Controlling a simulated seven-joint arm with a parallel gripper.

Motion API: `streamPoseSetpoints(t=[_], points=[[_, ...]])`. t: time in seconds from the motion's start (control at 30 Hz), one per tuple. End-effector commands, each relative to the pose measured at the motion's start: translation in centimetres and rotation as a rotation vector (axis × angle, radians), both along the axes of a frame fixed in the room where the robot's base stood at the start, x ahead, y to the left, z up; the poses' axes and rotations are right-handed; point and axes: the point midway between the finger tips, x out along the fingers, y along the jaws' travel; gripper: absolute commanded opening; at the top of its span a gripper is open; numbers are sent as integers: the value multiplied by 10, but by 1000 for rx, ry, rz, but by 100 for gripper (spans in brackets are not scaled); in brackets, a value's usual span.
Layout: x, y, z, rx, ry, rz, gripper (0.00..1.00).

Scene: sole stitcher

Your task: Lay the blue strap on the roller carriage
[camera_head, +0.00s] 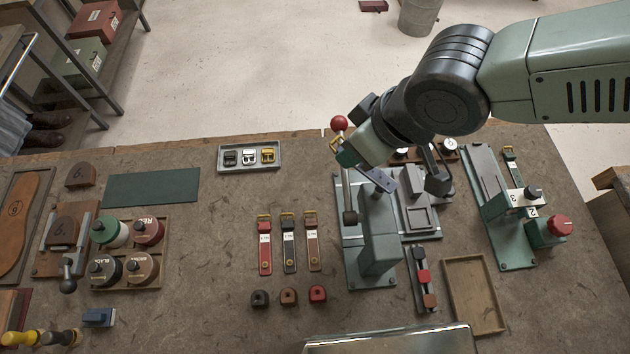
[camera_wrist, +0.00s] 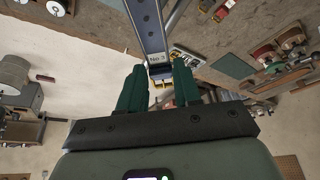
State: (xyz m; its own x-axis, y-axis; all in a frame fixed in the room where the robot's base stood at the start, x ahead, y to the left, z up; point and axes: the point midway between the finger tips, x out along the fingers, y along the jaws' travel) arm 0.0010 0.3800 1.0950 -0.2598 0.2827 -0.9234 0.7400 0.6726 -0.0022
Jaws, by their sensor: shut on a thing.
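My gripper (camera_head: 352,158) is shut on the blue strap (camera_head: 382,181), held above the green press-like machine in the middle of the bench. In the wrist view the strap (camera_wrist: 150,28) runs up from between the green fingers (camera_wrist: 160,88), with a pale label near them. Its gold buckle (camera_head: 336,144) shows at the far side of the fingers. A grey stepped block (camera_head: 418,214) sits on the base right of the machine's column (camera_head: 378,240). At the right stands a green fixture with a long grey bed (camera_head: 484,172). I cannot tell for sure which part is the roller carriage.
A red-ball lever (camera_head: 339,123) stands close to my gripper. Three labelled straps (camera_head: 289,245) lie left of the machine. A buckle tray (camera_head: 249,157) is at the back. An empty wooden tray (camera_head: 474,296) lies front right. Another buckled strap (camera_head: 511,163) is by the right fixture.

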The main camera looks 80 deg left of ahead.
Motion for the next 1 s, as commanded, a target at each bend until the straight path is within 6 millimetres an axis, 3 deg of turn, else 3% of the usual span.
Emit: streamPoseSetpoints(t=[0.03,0.27,0.47,0.6,0.8,1.0], points=[[-28,1,-6,-2,2,64,3],[-127,-17,-37,-1,-5,283,3],[-208,-62,-64,-5,-7,468,3],[-259,-108,-80,-5,-7,597,3],[-309,-174,-93,-2,-7,746,3],[-330,-213,-98,1,-3,820,3]])
